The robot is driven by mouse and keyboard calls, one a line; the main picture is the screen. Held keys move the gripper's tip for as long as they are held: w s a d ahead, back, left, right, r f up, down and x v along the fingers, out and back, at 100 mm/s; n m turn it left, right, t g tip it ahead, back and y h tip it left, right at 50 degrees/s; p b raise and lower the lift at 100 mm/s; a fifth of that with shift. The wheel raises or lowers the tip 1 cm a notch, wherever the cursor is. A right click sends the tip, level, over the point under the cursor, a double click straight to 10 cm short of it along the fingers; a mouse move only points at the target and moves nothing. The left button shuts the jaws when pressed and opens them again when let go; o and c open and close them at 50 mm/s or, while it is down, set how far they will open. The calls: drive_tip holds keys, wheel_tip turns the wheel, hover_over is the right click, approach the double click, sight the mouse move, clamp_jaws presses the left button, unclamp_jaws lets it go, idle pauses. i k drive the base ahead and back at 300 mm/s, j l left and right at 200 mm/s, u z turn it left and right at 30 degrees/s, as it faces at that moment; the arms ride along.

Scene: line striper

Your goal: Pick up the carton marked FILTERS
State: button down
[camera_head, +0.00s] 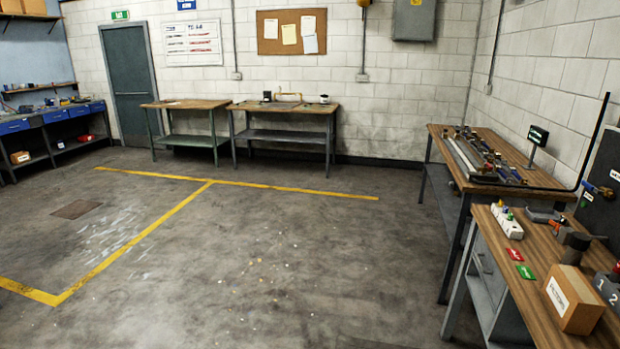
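The carton marked FILTERS (574,299) is a small brown cardboard box with a white label on its left-facing side. It sits upright near the front left edge of a wooden-topped bench (533,280) at the lower right of the head view. A dark tool stands close behind it, and a dark block with the numbers 1 and 2 (608,289) is at its right. My gripper does not show in this view.
Red and green tags (520,263) and a white power strip (507,222) lie farther back on the same bench. A second bench with tools (480,160) stands behind it. The concrete floor (270,260) left of the benches is open, with yellow lines painted on it.

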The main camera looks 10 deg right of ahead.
sight(575, 305)
drive_tip(key=z, duration=1.9)
drive_tip(key=i+u, duration=0.35)
drive_tip(key=i+l+u, duration=0.1)
drive_tip(key=u, duration=0.25)
drive_tip(key=i+l+u, duration=0.2)
drive_tip(key=i+u, duration=0.15)
